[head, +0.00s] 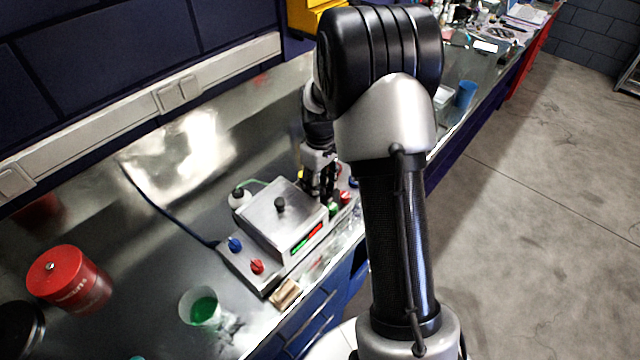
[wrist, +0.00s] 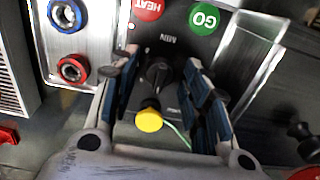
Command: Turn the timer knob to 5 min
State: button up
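The timer knob (wrist: 160,76) is dark and sits on a dark panel marked MIN in the wrist view. My gripper (wrist: 162,68) reaches down over it, its blue-padded fingers one on each side. The fingers are open, with gaps seeming to show beside the knob; contact cannot be made out. The minute marks are too hidden or small to read, so the setting is unclear. In the head view my gripper (head: 322,188) is over the right end of the bench unit (head: 262,277), and the timer knob is hidden there.
Blue (wrist: 66,14) and red (wrist: 72,68) sockets are at left. A yellow-tipped part (wrist: 149,120) shows between the fingers. A red canister (head: 68,280) and cup (head: 200,307) stand left.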

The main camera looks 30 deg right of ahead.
jog(key=c, duration=0.9)
jog(key=shift+m, duration=0.3)
jog(key=m+p, duration=0.1)
jog(key=m, duration=0.2)
jog(key=shift+r+m, duration=0.1)
jog(key=shift+m, duration=0.2)
grip_shut()
jog(key=m+p, duration=0.1)
jog(key=m, duration=0.3)
jog(key=shift+m+p, duration=0.3)
jog(key=m, duration=0.4)
jog(key=shift+p, duration=0.35)
jog(key=shift+m, duration=1.8)
